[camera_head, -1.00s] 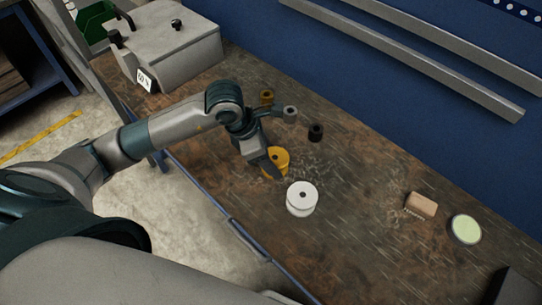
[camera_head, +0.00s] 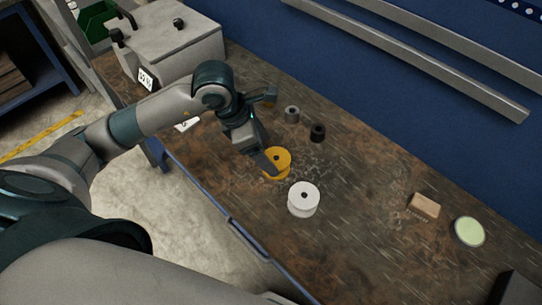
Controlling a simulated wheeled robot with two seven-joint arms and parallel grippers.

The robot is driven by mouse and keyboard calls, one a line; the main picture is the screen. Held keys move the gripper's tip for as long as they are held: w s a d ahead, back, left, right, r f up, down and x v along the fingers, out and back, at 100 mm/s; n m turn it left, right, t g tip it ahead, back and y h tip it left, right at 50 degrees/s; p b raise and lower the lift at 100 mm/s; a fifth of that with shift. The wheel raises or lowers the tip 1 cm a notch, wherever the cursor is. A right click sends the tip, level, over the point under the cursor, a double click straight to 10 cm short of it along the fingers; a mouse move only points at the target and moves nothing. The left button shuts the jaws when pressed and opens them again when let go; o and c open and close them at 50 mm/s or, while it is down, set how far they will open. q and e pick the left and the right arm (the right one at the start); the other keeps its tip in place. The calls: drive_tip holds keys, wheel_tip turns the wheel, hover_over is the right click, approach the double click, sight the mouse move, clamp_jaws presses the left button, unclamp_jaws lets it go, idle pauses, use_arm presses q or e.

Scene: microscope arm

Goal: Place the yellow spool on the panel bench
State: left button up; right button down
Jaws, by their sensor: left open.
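The yellow spool (camera_head: 280,160) stands upright on the worn dark bench top (camera_head: 360,210), with its flange and centre hole showing. My left gripper (camera_head: 264,158) is open at the left side of the yellow spool. A dark finger overlaps the spool's left edge from this view. I cannot tell whether the finger touches it.
A white spool (camera_head: 303,201) stands just in front of the yellow one. Small grey (camera_head: 291,114) and black (camera_head: 317,132) spools stand behind. A brush (camera_head: 425,205) and a round green-topped item (camera_head: 468,231) lie right. A grey box (camera_head: 175,45) sits back left.

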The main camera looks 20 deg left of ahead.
use_arm(q)
drive_tip(key=b+v, duration=0.1)
drive_tip(key=v, duration=0.6)
drive_tip(key=shift+r, duration=0.35)
use_arm(e)
drive_tip(key=shift+t, duration=0.5)
drive_tip(key=w, duration=0.1)
drive_tip(key=w+a, duration=0.1)
drive_tip(key=w, duration=0.2)
drive_tip(key=shift+a+f, duration=0.25)
drive_tip(key=shift+a, duration=0.15)
drive_tip(key=shift+s, duration=0.25)
drive_tip(key=shift+d, duration=0.1)
